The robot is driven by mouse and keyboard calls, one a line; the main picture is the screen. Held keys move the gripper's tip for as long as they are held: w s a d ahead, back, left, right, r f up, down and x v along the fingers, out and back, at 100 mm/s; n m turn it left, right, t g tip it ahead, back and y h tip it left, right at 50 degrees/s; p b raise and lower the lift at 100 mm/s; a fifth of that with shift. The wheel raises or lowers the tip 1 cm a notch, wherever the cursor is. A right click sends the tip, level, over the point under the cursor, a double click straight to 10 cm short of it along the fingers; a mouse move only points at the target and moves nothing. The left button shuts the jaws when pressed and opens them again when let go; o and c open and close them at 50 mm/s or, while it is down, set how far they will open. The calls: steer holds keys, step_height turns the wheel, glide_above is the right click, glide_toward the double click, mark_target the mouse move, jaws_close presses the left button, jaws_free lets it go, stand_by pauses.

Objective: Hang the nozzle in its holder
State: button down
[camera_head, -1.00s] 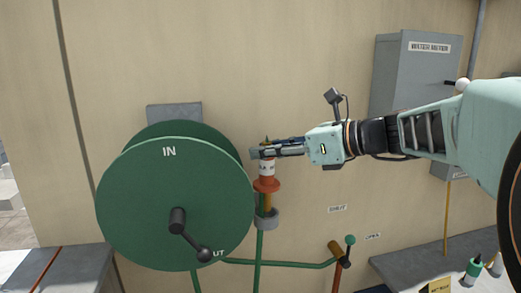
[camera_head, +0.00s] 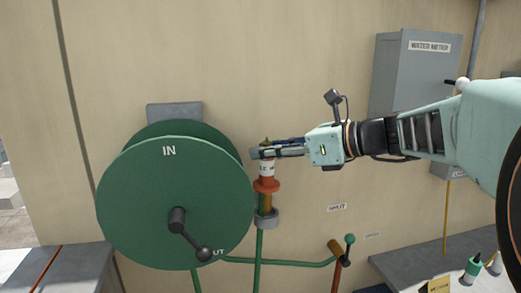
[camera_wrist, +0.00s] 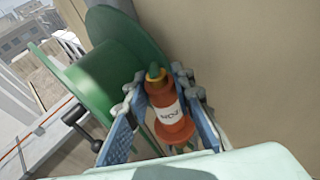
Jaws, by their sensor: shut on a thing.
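The nozzle (camera_head: 266,171) is upright, with an orange-red flange, a white label band and a yellowish tip. In the wrist view the nozzle (camera_wrist: 169,112) stands between the two blue fingers. My gripper (camera_head: 262,152) is shut on its upper part from the right; it also shows in the wrist view (camera_wrist: 164,100). The holder looks to be the grey ring (camera_head: 266,219) on the wall just below. The nozzle's brownish lower stem reaches down to this ring; I cannot tell whether it is fully seated.
A large green hose reel (camera_head: 150,210) with a black crank (camera_head: 190,235) stands close on the left. A green pipe with a valve lever (camera_head: 341,250) runs below. A grey meter box (camera_head: 412,75) is on the wall at right, above a grey shelf (camera_head: 430,255).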

mark_target(268, 176)
steer(key=shift+f+b, duration=1.8)
steer(key=shift+f, duration=1.3)
steer(key=c, duration=1.6)
jaws_free()
steer(key=shift+d, duration=0.1)
